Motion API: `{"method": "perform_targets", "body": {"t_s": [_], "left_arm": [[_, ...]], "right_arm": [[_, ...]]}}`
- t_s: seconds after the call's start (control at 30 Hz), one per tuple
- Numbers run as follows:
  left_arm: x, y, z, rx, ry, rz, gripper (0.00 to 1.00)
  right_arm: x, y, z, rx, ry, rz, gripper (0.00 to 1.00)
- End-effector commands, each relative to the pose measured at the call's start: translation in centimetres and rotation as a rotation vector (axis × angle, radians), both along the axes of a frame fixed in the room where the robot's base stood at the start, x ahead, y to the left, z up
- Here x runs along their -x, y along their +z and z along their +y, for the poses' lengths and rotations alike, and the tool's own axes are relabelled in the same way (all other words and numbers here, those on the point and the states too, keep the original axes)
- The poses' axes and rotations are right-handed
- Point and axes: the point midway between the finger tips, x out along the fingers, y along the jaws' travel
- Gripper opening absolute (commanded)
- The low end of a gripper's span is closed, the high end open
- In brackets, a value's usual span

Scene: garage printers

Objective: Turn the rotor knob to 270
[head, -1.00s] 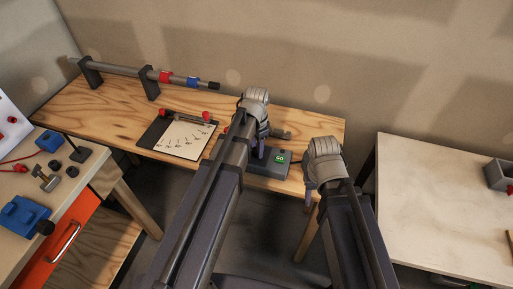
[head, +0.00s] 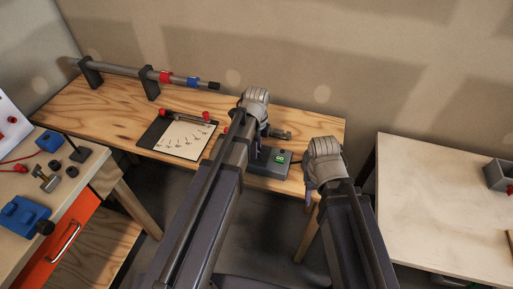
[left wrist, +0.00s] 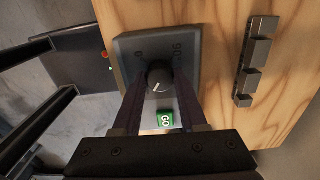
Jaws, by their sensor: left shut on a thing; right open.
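The rotor knob (left wrist: 159,76) is a round black knob with a white pointer line, on a dark grey control box (left wrist: 187,52). In the left wrist view the pointer aims down and slightly left. My left gripper (left wrist: 156,90) is shut on the knob, with a finger on either side. A green patch with white marks (left wrist: 165,119) sits below the knob. In the head view the box (head: 270,170) stands at the table's front edge, and my left gripper (head: 257,149) hides the knob. My right gripper (head: 311,191) is open and empty, right of the box.
A clipboard with a white sheet (head: 185,138) lies left of the box. A rod on two stands (head: 120,70) runs along the back left. A grey stepped block (left wrist: 256,60) lies near the box. A pale table (head: 440,200) stands right, beyond a gap.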

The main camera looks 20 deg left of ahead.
Motion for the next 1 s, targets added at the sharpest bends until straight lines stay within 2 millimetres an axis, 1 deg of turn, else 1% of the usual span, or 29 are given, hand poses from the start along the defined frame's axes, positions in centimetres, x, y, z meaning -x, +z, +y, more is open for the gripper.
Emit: {"method": "perform_targets", "body": {"t_s": [0.2,0.4,0.97,1.0], "left_arm": [[0.01,-0.01,0.00,0.000,-0.112,0.001,0.00],[0.01,-0.01,-0.01,0.000,-0.171,0.001,0.00],[0.02,-0.01,-0.01,0.000,-0.196,0.001,0.00],[0.02,-0.01,-0.01,0.000,-0.196,0.001,0.45]], "right_arm": [[0.00,-0.01,0.00,0.000,0.000,0.000,0.50],[0.00,-0.01,0.00,0.000,0.000,0.000,0.50],[0.00,-0.01,0.00,0.000,0.000,0.000,0.50],[0.00,-0.01,0.00,0.000,0.000,0.000,0.50]]}}
